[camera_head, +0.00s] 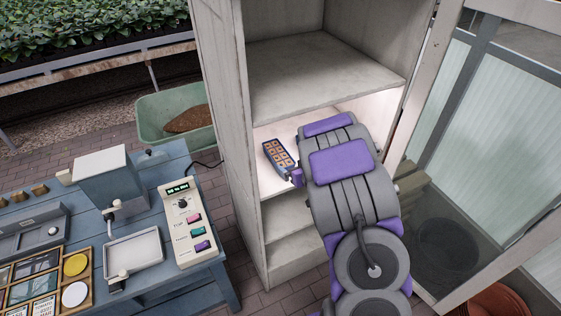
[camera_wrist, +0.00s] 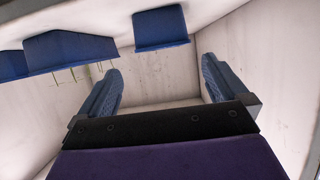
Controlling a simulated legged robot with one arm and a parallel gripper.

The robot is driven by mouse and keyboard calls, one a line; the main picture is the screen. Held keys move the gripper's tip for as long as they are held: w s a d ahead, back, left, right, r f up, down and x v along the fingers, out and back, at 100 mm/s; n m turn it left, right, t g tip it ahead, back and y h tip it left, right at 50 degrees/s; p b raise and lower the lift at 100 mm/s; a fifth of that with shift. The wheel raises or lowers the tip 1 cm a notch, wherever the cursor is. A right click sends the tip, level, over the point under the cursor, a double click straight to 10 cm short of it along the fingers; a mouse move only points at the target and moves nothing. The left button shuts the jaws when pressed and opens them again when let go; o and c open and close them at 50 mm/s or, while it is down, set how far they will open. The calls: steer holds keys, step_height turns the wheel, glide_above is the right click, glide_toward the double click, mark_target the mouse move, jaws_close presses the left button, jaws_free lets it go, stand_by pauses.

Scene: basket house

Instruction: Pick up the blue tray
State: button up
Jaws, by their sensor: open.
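The blue tray (camera_head: 267,147) lies on a lit middle shelf of the white cabinet in the head view. It is a narrow blue tray with rows of small orange-tan pieces. My arm reaches into the cabinet just right of it and hides part of the shelf. A small purple part by the tray's right end seems to belong to my gripper. In the wrist view my gripper (camera_wrist: 160,82) is open, with nothing between its two blue fingers. Several blue blocky shapes (camera_wrist: 70,50) show along the top there; I cannot tell which is the tray.
The cabinet (camera_head: 226,110) has side walls and shelves close around my arm. An open glazed door (camera_head: 450,110) stands at right. A blue workbench (camera_head: 222,262) with devices is at left, with a green tub (camera_head: 150,122) behind it.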

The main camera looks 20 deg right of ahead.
mark_target(280, 155)
steer(key=w, duration=0.1)
steer(key=w+a+f, duration=0.1)
steer(key=w+b, duration=0.1)
steer(key=shift+w+a+f, duration=0.25)
steer(key=shift+w, duration=0.05)
steer(key=shift+w+a, duration=0.35)
steer(key=shift+a, duration=0.1)
steer(key=shift+w+d+f, duration=0.1)
steer(key=shift+w+d, duration=0.2)
steer(key=shift+w, duration=0.1)
steer(key=w, duration=0.1)
steer(key=w+d+f+b, duration=0.1)
steer(key=w, duration=0.1)
steer(key=shift+w+d+f+b, duration=0.25)
steer(key=shift+w+f+b, duration=0.05)
steer(key=shift+w+f, duration=0.1)
steer(key=shift+w+a, duration=0.15)
steer(key=shift+a, duration=0.05)
steer(key=shift+a+r, duration=0.2)
steer(key=shift+a, duration=0.25)
steer(key=shift+c, duration=1.3)
steer(key=shift+d+f, duration=0.1)
steer(key=shift+d, duration=0.45)
steer(key=c, duration=0.6)
steer(key=shift+a, duration=0.1)
steer(key=shift+c, duration=0.9)
steer(key=shift+a, duration=0.3)
